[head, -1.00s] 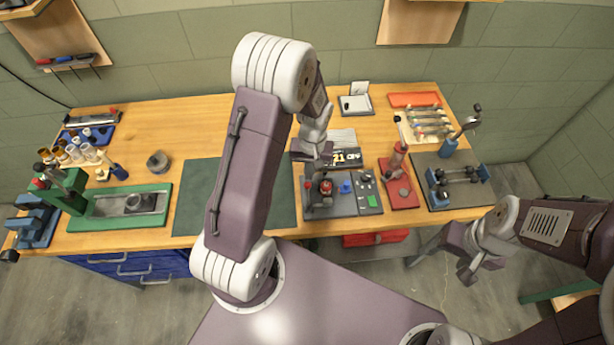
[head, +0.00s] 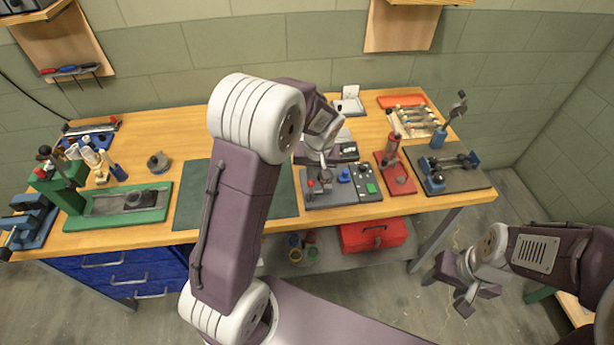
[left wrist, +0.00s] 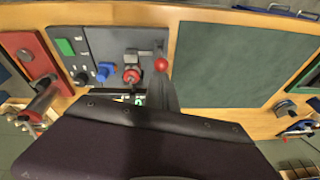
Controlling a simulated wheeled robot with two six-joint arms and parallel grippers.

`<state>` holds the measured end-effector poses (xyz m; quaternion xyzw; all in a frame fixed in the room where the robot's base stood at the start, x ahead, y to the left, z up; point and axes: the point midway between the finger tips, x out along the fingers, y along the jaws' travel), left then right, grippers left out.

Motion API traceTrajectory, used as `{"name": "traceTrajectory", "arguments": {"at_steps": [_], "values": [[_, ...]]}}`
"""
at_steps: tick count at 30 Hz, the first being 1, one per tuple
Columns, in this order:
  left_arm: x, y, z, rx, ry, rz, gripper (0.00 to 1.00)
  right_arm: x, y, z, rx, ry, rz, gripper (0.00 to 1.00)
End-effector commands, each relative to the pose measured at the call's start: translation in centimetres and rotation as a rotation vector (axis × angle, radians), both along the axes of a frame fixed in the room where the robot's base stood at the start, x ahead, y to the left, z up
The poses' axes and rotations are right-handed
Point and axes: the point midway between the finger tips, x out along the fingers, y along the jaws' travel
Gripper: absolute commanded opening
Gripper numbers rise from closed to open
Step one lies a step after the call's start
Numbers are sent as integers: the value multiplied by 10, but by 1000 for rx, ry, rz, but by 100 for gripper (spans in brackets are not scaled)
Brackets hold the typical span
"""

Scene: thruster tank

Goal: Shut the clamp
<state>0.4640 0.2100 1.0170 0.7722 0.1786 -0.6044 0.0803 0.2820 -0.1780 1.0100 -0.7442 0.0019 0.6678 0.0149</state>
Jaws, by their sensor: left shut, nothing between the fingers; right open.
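A blue post with a raised dark-tipped lever (head: 439,137) stands at the back of a dark plate on the right of the bench; it looks like a clamp standing open, but I cannot be sure. Blue cradles (head: 436,183) on that plate hold a dark shaft. My left gripper (head: 319,168) is shut and empty, low over the grey control panel (head: 345,197). In the left wrist view its dark fingers (left wrist: 165,97) are close beside a lever with a red ball (left wrist: 161,64); contact is unclear. My right gripper (head: 462,290) is open and empty, in front of the bench.
A red plate with a red-handled tool (head: 392,150) lies between the panel and the dark plate. A green mat (head: 195,200) is bare. A green press (head: 120,205) stands at the left. A red toolbox (head: 373,236) sits under the bench.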

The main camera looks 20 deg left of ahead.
Motion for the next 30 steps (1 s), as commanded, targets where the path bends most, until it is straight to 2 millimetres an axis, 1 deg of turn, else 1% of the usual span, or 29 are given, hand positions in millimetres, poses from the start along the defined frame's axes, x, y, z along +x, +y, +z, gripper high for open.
{"name": "traceTrajectory", "arguments": {"at_steps": [1, 3, 7, 8, 9, 16, 25, 30], "values": [[-4, -4, -16, 24, -40, -9, 0, 0, 0, -30, 0, 0, 0, 57], [-7, -6, -18, 56, -96, -9, 0, 0, 0, -51, 0, 1, 0, 57], [-15, -11, -19, 113, -188, -9, 0, 0, 0, -83, 0, 0, 0, 57], [-15, -10, -9, 116, -188, -5, 0, 0, 0, -73, 0, 2, 0, 57], [-15, -9, -5, 115, -183, -1, 0, 0, 0, -67, 0, 1, 0, 57], [-14, -9, -3, 113, -182, -1, 0, 1, 0, -64, 0, 0, 0, 57], [-14, -9, 12, 113, -184, -2, 0, 0, 0, -55, 0, 0, 0, 57], [-14, -9, 12, 112, -183, -2, 0, 0, 0, -55, 0, 0, 0, 57]]}}
